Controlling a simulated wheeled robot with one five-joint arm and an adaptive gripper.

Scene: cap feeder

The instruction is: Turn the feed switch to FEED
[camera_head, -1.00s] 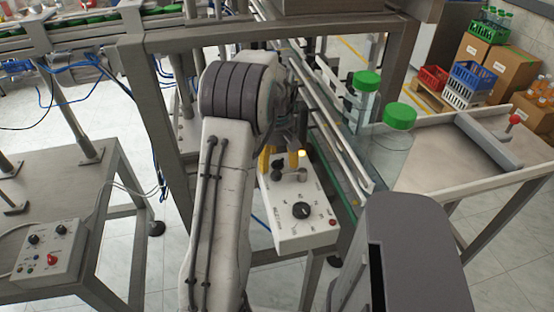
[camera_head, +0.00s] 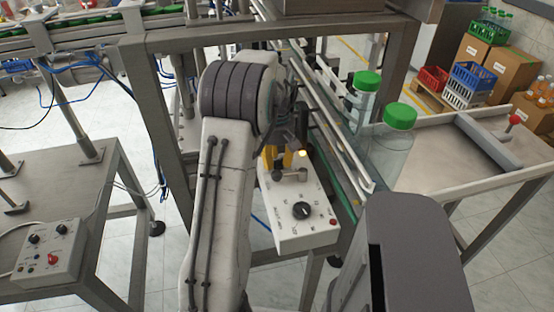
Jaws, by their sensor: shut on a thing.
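The white control box (camera_head: 290,232) stands on a post in the middle. Its sloped top carries a black rotary knob (camera_head: 302,210) with small labels around it, too small to read, and a red button (camera_head: 333,221). My gripper (camera_head: 289,173) is at the back part of this panel, behind the black knob and apart from it. Its jaws are shut on what looks like the feed switch, which the fingers mostly hide. I cannot read which position the switch points to.
A lit yellow lamp (camera_head: 302,153) shows beside the gripper. A conveyor rail runs just right of the box, with green-capped jars (camera_head: 391,148) beside it. A second control box (camera_head: 49,254) sits on the table at left. Crates and cartons stand at far right.

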